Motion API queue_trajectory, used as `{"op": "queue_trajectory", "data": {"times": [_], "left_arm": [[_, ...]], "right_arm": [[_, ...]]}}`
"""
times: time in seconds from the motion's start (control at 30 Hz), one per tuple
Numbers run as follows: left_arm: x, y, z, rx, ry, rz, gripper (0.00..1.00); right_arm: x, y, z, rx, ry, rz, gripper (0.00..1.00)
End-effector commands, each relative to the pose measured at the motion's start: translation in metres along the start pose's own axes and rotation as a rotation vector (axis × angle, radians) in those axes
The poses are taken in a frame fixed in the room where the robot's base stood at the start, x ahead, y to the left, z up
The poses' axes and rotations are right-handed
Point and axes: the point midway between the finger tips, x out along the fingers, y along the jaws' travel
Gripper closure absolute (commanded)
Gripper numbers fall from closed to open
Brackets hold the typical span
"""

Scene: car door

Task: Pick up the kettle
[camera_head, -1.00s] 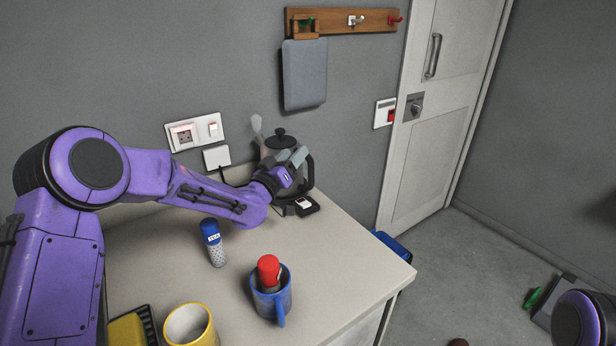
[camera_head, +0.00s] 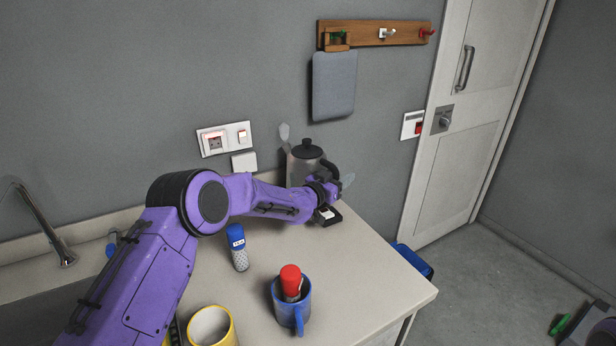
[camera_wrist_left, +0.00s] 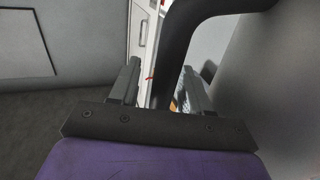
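The kettle (camera_head: 304,163), with a greyish body and black lid, stands at the back of the counter by the wall. My left gripper (camera_head: 345,183) is at the kettle's right side, partly hidden by my own wrist. In the left wrist view, the two grey fingers of the left gripper (camera_wrist_left: 160,85) are apart. The black kettle handle (camera_wrist_left: 178,50) runs down between them, closer to the right finger, with a gap on the left. The kettle body fills the right side of that view.
A blue-capped shaker (camera_head: 238,248), a blue mug (camera_head: 303,312) holding a red-capped item (camera_head: 290,279), and a yellow mug (camera_head: 212,328) stand on the counter (camera_head: 362,270). A hook rail (camera_head: 375,32) is above.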

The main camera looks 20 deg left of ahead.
Motion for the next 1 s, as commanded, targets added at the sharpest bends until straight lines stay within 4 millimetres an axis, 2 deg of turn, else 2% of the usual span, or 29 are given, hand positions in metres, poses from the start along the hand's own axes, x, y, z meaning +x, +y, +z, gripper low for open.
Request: {"op": "queue_trajectory", "data": {"times": [0.03, 0.1, 0.13, 1.0], "left_arm": [[-0.0001, 0.0000, 0.0000, 0.000, 0.000, 0.000, 0.71], [-0.0001, 0.0000, -0.0001, 0.000, 0.000, 0.000, 0.93], [-0.0001, 0.0001, -0.0001, 0.000, 0.000, 0.000, 1.00], [-0.0001, 0.0004, -0.0001, 0.000, 0.000, 0.000, 1.00]], "right_arm": [[0.0001, 0.0001, 0.0001, 0.000, 0.000, 0.000, 0.57], [0.0001, 0.0001, 0.0001, 0.000, 0.000, 0.000, 0.57], [0.0001, 0.0001, 0.0001, 0.000, 0.000, 0.000, 0.57], [0.0001, 0.0000, 0.0001, 0.000, 0.000, 0.000, 0.57]]}}
